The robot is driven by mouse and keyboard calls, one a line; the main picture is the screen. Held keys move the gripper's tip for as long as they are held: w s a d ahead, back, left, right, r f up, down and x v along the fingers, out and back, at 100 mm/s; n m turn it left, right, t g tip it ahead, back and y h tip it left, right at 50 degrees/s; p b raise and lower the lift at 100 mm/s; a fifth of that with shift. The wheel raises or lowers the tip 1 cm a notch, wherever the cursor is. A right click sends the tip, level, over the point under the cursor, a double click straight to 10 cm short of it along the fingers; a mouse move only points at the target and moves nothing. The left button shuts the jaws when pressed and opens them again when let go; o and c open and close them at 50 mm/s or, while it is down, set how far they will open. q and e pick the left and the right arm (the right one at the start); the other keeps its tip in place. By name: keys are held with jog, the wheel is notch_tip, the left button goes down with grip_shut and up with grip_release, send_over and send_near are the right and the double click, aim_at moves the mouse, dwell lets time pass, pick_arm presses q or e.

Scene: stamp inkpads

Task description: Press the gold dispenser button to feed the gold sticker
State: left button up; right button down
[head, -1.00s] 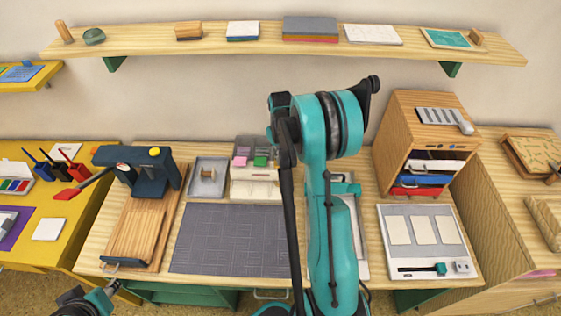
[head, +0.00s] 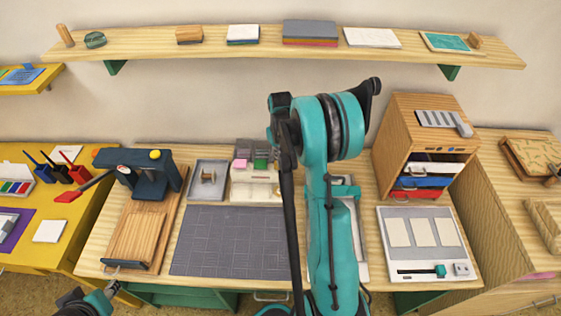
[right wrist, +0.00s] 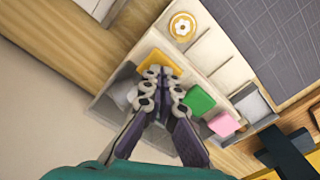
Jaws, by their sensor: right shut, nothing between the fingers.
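In the right wrist view the gold button (right wrist: 160,61) sits at the end of the pale dispenser's (right wrist: 205,58) button row, beside the green button (right wrist: 198,100) and the pink button (right wrist: 223,123). My right gripper (right wrist: 156,73) is shut and empty, its tips at the gold button and covering part of it. I cannot tell whether they touch. In the head view my right arm hides the gold button. My left gripper (head: 113,287) is at the lower left, too small to read.
A grey mat (head: 230,243) lies in front of the dispenser. A grey tray (head: 208,191) and a dark-blue press (head: 150,178) stand to its left. A wooden drawer cabinet (head: 400,125) and a white card board (head: 425,258) are to the right.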

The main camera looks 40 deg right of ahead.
jog(key=shift+r+p, duration=1.55)
jog(key=shift+r, duration=1.15)
jog(key=shift+a+r, duration=0.15)
jog(key=shift+a, duration=0.15)
jog(key=s+a+r+t+b, duration=0.1)
jog(key=s+a+r, duration=0.15)
jog(key=a, duration=0.25)
jog(key=s+a+r+n+t+b, duration=0.1)
jog(key=a+r, duration=0.3)
jog(key=a, duration=0.1)
jog(key=s+a+r+t+b, duration=0.1)
jog(key=s+a+r, duration=0.15)
jog(key=a, duration=0.25)
jog(key=s+a+f+n+t+b, duration=0.1)
jog(key=s+a+t, duration=0.3)
jog(key=s+a, duration=0.5)
jog(key=shift+s+a+f+b, duration=0.15)
jog(key=shift+s+a+b, duration=0.3)
jog(key=shift+b, duration=0.25)
